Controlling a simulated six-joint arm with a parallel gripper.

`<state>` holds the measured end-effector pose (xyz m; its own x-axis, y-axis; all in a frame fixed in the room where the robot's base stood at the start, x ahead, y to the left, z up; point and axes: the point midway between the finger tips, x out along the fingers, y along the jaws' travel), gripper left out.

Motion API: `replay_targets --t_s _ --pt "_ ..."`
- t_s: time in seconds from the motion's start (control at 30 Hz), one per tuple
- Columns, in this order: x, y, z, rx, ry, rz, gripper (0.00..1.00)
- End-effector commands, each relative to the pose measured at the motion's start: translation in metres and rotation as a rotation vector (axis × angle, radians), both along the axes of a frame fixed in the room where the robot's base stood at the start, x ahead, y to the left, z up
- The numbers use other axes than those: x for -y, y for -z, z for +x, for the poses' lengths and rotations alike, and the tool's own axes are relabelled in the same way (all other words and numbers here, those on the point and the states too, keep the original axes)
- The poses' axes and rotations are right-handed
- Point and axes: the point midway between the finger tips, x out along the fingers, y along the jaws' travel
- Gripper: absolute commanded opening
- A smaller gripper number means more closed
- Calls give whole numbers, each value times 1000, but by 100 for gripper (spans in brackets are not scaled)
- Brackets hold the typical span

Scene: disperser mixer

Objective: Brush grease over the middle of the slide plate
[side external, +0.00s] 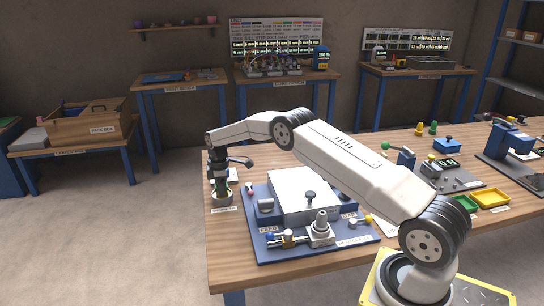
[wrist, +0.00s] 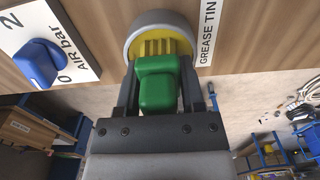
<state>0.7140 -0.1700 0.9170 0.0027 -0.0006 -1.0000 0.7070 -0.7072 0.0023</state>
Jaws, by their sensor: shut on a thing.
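My gripper (wrist: 157,84) is shut on the green handle of a brush (wrist: 158,90). The brush's yellow ribbed bristles point into the round grey grease tin (wrist: 138,27), which has yellow inside. How deep the bristles sit is hidden. In the side view my gripper (side external: 220,178) points down over the grease tin (side external: 222,199) at the table's left edge. A light, flat-topped block, seemingly the slide plate (side external: 300,186), sits on a blue base to the right of the tin. My arm passes behind and above it, and its middle shows in the side view.
A blue air knob (wrist: 39,64) on a white panel is left of the tin in the wrist view. The blue base (side external: 275,250) carries a dark upright knob, a metal fitting and small valves. Green and yellow trays (side external: 490,198) lie far right.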

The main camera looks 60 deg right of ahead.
Motion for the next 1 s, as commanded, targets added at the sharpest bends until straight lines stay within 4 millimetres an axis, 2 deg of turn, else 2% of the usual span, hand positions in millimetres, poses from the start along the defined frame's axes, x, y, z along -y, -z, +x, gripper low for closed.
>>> replay_targets --t_s 0.37,1.0 --pt "0 -2 0 -1 0 0 3" --pt "0 -39 0 0 0 0 3"
